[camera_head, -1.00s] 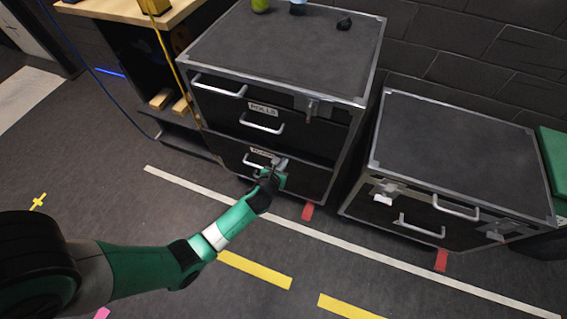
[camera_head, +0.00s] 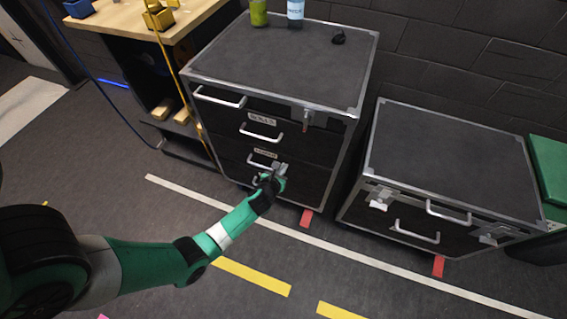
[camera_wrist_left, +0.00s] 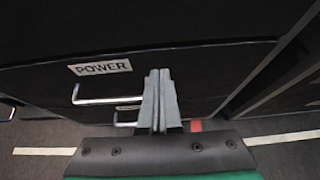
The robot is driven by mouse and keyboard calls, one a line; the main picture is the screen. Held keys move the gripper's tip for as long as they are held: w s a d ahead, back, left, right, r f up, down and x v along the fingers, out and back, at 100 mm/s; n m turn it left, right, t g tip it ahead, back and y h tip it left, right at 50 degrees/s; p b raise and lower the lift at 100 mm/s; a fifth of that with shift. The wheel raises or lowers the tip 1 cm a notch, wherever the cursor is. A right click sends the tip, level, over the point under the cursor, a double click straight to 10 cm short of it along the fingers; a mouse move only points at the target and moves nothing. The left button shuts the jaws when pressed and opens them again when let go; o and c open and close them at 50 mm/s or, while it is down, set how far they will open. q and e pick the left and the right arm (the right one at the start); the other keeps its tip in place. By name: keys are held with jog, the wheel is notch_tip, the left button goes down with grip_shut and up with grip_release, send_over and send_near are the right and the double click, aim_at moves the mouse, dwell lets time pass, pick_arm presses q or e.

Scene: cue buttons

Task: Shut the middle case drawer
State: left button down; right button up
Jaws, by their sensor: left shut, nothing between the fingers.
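The left case (camera_head: 255,60) has a black front with stacked drawers. Its middle drawer is labelled POWER (camera_head: 265,153) and has a silver handle (camera_head: 262,163); the label also shows in the left wrist view (camera_wrist_left: 100,67). The drawer's front looks about level with the front above. My left gripper (camera_head: 279,170) is shut and empty at this front, right of the handle. In the left wrist view its fingers (camera_wrist_left: 159,75) point at the panel; I cannot tell whether they touch. A lower handle (camera_head: 257,181) is partly hidden by the gripper.
The BALLS drawer above has its own handle (camera_head: 259,135). A lower case (camera_head: 455,155) stands to the right. A wooden bench (camera_head: 150,25) is at the left. A green bottle (camera_head: 259,13) and a blue bottle (camera_head: 296,10) stand on the case. Floor in front is open.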

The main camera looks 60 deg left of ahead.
pick_arm(q)
jog(key=p+v, duration=0.5)
jog(key=v, duration=0.6)
jog(key=shift+f, duration=0.35)
jog(key=shift+d, duration=0.1)
